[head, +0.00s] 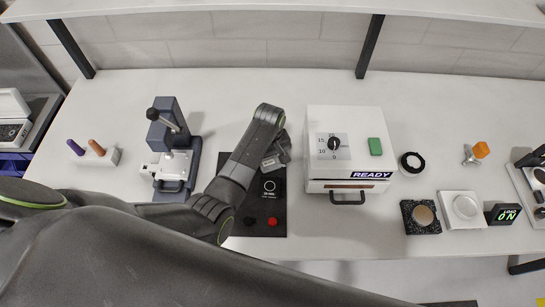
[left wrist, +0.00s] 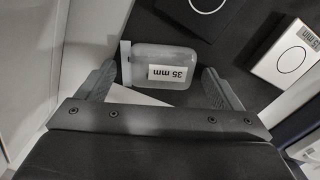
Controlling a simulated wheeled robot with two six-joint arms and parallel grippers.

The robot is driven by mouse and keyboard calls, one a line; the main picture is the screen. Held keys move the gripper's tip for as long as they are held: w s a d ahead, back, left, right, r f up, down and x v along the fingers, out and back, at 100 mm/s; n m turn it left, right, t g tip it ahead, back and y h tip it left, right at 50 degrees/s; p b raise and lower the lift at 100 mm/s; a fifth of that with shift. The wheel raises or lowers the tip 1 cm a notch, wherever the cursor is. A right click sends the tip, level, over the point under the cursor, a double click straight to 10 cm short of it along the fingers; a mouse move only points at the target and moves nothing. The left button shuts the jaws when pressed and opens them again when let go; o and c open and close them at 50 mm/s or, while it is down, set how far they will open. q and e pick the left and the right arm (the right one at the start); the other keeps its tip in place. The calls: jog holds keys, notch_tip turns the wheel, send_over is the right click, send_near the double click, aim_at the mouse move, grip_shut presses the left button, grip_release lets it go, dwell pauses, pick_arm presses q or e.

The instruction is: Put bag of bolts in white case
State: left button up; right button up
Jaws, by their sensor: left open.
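I cannot make out a bag of bolts in either view. My left gripper (left wrist: 158,80) is open in the left wrist view. A clear jar (left wrist: 165,66) with a white cap and a "35 mm" label lies on its side between and beyond its fingers. In the head view my left gripper (head: 277,160) hangs over the back of a black mat (head: 265,229); its fingers are hard to see there. A white open-lidded box (head: 12,132), cut by the left edge, may be the white case. My right gripper is not seen.
A white box marked READY (head: 345,118) stands right of the left gripper. A dark press (head: 172,150) and a peg holder (head: 100,157) stand left. A black ring (head: 411,162), a white dish block (head: 463,208) and a small display (head: 505,214) are on the right. The bench's back middle is clear.

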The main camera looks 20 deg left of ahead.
pick_arm(q)
jog(key=shift+d, duration=0.1)
jog(key=shift+s+r, duration=0.1)
jog(key=shift+s+d+r, duration=0.1)
jog(key=shift+s+r, duration=0.05)
jog(key=shift+s, duration=0.1)
jog(key=shift+c, duration=1)
jog(key=shift+s, duration=0.1)
jog(key=c, duration=0.5)
jog(key=shift+c, duration=2.4)
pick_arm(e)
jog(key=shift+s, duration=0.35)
